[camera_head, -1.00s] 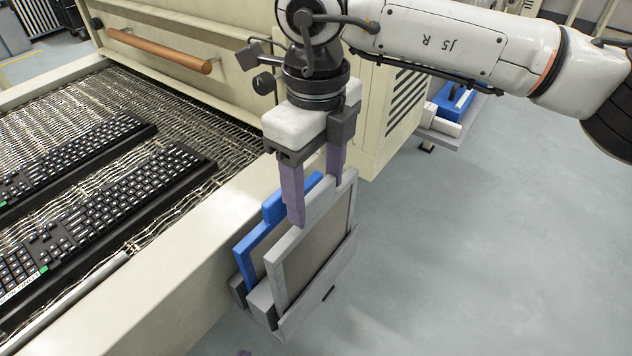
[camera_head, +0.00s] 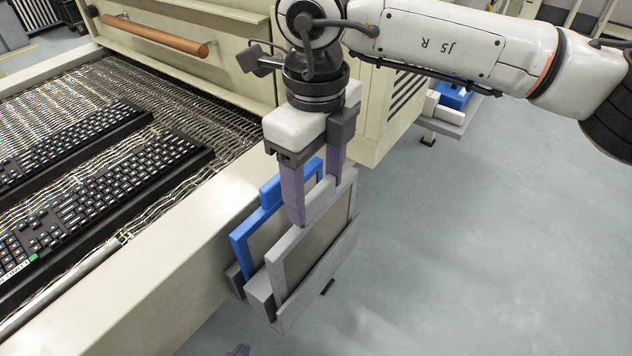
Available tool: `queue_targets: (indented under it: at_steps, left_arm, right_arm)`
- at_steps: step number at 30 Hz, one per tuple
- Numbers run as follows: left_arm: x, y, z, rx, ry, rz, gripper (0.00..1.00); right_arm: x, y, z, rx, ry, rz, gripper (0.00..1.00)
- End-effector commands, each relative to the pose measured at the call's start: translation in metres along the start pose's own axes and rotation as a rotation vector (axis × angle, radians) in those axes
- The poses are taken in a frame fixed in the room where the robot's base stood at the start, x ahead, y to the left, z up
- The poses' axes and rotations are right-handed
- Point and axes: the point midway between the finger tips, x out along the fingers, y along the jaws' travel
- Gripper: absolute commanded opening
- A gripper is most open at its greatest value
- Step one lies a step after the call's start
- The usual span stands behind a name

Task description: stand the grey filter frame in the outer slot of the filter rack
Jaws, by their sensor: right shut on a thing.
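The grey filter frame (camera_head: 287,248) is upright at the filter rack (camera_head: 318,277) on the side of the machine. Its lower edge is hidden behind the rack's outer wall, in the outer slot; I cannot tell whether it touches the bottom. My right gripper (camera_head: 317,200) is shut on the frame's top bar from above. A blue-edged frame (camera_head: 240,255) stands in the inner slot, beside the grey one and nearer the machine. Only a purple tip of my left gripper (camera_head: 237,350) shows at the bottom edge, below the rack; its opening is hidden.
A conveyor (camera_head: 215,125) with black keyboards (camera_head: 105,205) lies to the left, its cream side rail (camera_head: 170,255) next to the rack. A low stand (camera_head: 455,118) with a blue item is behind on the right. The floor (camera_head: 480,250) to the right is clear.

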Motion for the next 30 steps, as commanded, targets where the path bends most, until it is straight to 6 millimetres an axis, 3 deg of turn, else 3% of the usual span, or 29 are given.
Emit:
queue_targets:
  at_steps: [13, 14, 17, 26, 30]
  left_arm:
    - [0.008, -0.002, 0.005, 0.001, 0.007, 0.002, 0.0]
    - [0.007, -0.002, 0.005, 0.001, 0.008, 0.002, 0.0]
    - [0.006, -0.002, 0.003, 0.002, 0.009, 0.002, 0.0]
    - [0.005, -0.002, 0.003, 0.001, 0.009, 0.002, 0.0]
    - [0.001, -0.001, 0.0, 0.001, 0.007, 0.002, 0.0]
  right_arm:
    - [0.017, 0.0, 0.0, 0.0, 0.0, 0.0, 0.22]
    - [0.017, 0.0, 0.0, 0.0, -0.001, 0.0, 0.64]
    - [0.015, 0.0, 0.0, 0.0, -0.001, 0.0, 0.8]
    - [0.015, 0.0, 0.0, 0.0, 0.0, 0.0, 0.84]
    - [0.005, 0.0, 0.0, 0.0, -0.001, 0.0, 0.84]
